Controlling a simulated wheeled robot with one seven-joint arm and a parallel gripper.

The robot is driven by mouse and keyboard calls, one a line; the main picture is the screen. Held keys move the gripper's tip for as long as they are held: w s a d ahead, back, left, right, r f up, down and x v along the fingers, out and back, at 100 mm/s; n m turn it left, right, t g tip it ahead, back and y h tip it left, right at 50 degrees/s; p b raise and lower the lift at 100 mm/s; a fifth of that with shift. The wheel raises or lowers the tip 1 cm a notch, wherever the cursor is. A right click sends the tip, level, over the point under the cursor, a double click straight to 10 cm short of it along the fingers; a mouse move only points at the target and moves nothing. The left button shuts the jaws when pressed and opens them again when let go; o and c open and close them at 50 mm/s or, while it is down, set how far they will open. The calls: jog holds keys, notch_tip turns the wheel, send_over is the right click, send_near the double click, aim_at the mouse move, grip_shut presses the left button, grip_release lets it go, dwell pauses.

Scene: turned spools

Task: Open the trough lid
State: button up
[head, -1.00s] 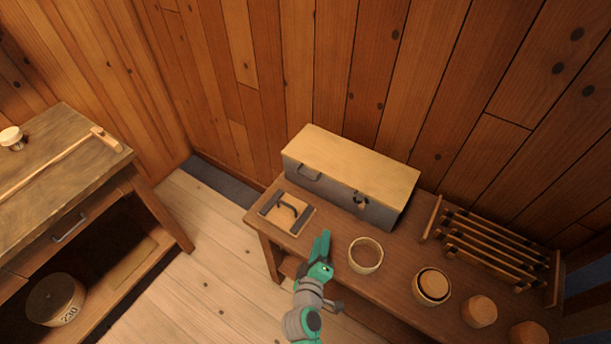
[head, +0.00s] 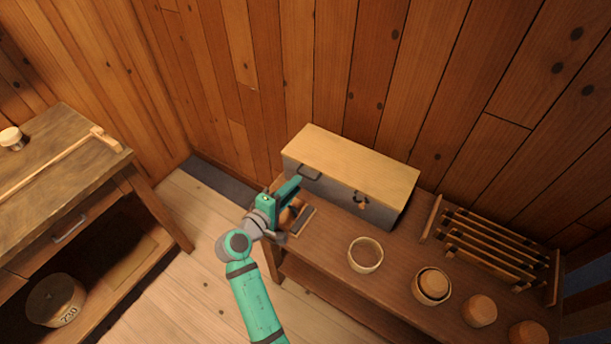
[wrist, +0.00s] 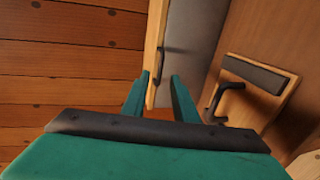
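The trough (head: 340,192) is a long grey box at the back of the bench. Its pale wooden lid (head: 350,165) lies flat and closed on top. A dark handle (head: 309,173) sits at the lid's front edge, left of a small dark fitting (head: 361,200). My gripper (head: 297,184) is just in front of the trough's left end, close to the handle. In the wrist view my gripper (wrist: 160,90) has its two green fingers apart with nothing between them. The handle (wrist: 160,63) shows beyond the fingertips, roughly between them, apart from them.
A square wooden board with dark bars (head: 302,221) lies below my gripper, partly hidden by it. A round bowl (head: 365,256), several turned pieces and a slatted rack (head: 492,248) stand to the right. A wooden wall is close behind the trough.

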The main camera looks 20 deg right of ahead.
aim_at(305, 175)
jog(key=x, duration=0.7)
jog(key=shift+w+d, duration=0.1)
jog(key=shift+w, duration=0.1)
jog(key=shift+f, duration=0.15)
grip_shut()
